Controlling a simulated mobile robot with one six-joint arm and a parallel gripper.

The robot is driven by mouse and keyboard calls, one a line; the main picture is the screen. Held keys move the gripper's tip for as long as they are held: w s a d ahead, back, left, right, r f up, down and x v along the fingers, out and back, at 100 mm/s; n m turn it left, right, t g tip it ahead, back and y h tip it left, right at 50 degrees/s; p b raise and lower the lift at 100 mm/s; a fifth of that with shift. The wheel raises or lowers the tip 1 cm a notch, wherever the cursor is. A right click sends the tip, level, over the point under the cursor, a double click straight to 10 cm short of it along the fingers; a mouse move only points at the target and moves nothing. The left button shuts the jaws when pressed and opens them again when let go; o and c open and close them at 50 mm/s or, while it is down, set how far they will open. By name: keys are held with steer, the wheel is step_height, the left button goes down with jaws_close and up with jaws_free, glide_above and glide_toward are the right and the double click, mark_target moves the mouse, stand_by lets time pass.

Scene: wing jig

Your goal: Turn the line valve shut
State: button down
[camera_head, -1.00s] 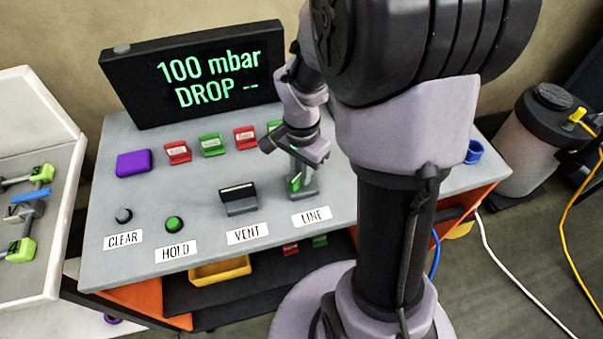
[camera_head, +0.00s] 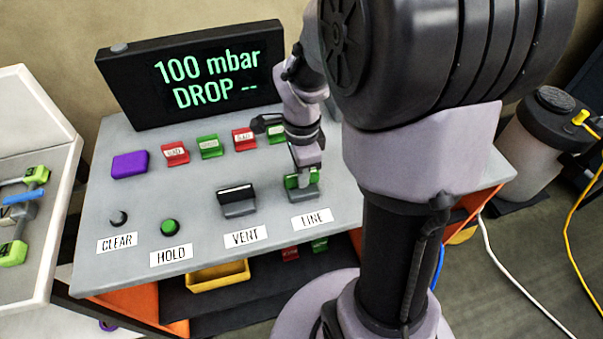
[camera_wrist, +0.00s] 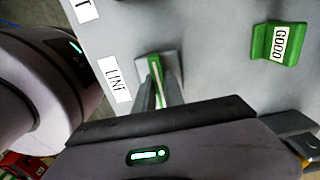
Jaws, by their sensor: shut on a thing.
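The line valve has a green handle (camera_head: 291,182) on a grey base, just behind the LINE label (camera_head: 311,219) on the grey console. The handle's broad side now faces the front, lying roughly left to right. My gripper (camera_head: 303,174) points down over it and is shut on it. In the wrist view the two fingers (camera_wrist: 160,92) stand on either side of the green handle (camera_wrist: 155,72). The lower part of the handle is partly hidden by the fingers.
The VENT valve (camera_head: 238,203) with a black handle stands to the left. HOLD (camera_head: 170,227) and CLEAR (camera_head: 119,218) knobs sit farther left. Red and green tags (camera_head: 210,146) stand behind. The display (camera_head: 195,75) reads 100 mbar, DROP --. A tray (camera_head: 50,215) is at far left.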

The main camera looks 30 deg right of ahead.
stand_by(0.4)
steer(key=c, duration=1.4)
jaws_free()
steer(key=shift+c, duration=0.2)
steer(key=shift+r, duration=0.1)
step_height(320, 180, up, 17)
steer(key=p, duration=0.7)
steer(key=shift+r+p, duration=0.15)
steer(key=shift+p, duration=0.15)
steer(key=s+a+r+n+t+y+b, duration=0.1)
steer(key=s+a+n+t, duration=0.4)
steer(key=s+a+n, duration=0.6)
steer(key=a+n+y+b, duration=0.1)
steer(key=a+n+b, duration=0.1)
steer(key=n, duration=0.3)
steer(key=shift+a+r+n+t, duration=0.3)
steer(key=shift+a+n+t, duration=0.1)
steer(key=shift+a, duration=0.35)
